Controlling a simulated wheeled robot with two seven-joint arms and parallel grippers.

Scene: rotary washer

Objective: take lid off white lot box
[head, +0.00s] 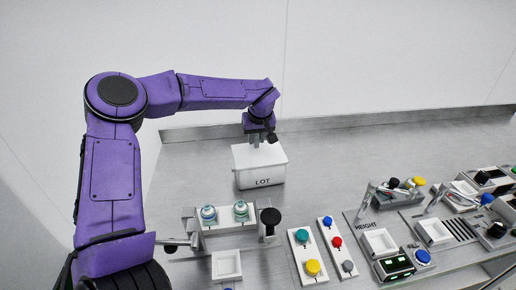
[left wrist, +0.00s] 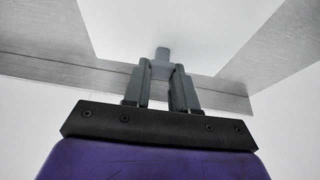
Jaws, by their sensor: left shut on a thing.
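My left gripper (head: 257,143) is above the lid, pointing down. In the left wrist view, the left gripper (left wrist: 162,68) is shut on a small grey knob (left wrist: 162,54) at the edge of the white lid (left wrist: 165,25). The inside of the box is hidden. My right gripper is not in view.
Bench right of the box is clear.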

